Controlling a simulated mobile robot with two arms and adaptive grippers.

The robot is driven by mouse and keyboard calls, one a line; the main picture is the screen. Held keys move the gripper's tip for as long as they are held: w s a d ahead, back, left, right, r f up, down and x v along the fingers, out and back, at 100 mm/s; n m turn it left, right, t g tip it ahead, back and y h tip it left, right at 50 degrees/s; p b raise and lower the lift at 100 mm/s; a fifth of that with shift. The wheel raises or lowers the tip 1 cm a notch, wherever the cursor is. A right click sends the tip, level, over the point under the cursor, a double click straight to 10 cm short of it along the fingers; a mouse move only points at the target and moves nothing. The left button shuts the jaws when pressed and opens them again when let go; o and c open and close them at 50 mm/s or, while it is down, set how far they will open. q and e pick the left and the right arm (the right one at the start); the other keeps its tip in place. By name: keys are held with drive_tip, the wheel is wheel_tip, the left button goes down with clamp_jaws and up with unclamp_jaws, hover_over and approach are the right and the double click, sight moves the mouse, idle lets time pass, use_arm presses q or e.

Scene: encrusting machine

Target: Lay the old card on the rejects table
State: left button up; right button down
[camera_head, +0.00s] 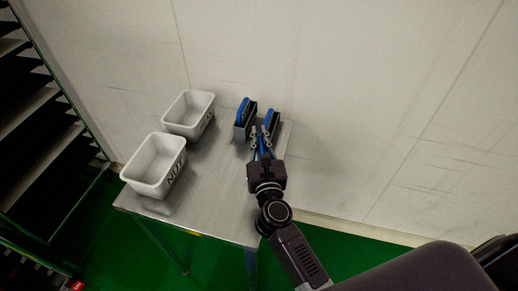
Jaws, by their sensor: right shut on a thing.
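My right gripper (263,138) reaches over the back right of a grey metal table (215,205). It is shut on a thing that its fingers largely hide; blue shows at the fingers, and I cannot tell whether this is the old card. Just beyond the fingers, a dark holder with a blue piece (271,119) stands at the table's right end. A second blue piece (242,111) stands upright in a grey holder (246,131) to its left. No separate card can be made out on the table. My left gripper is out of view.
Two white bins, one at the back (188,118) and one in front (151,163), stand on the table's left; the front one has dark lettering. The table's middle and front are clear. A tall rack (40,110) stands at left; a pale wall is behind.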

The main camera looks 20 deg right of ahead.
wheel_tip(320, 180, down, 4)
drive_tip(key=shift+f+b, duration=0.1)
drive_tip(key=shift+b, duration=0.85)
drive_tip(key=shift+f, duration=0.1)
drive_tip(key=c, duration=2)
unclamp_jaws()
drive_tip(key=shift+c, duration=0.2)
drive_tip(key=shift+s, duration=0.2)
drive_tip(key=b+v, duration=0.2)
drive_tip(key=v, duration=0.8)
drive_tip(key=shift+s+b, duration=0.25)
drive_tip(key=shift+b, duration=0.1)
drive_tip(key=shift+s+a+r, duration=0.15)
drive_tip(key=shift+s+r, duration=0.05)
drive_tip(key=shift+s, duration=0.35)
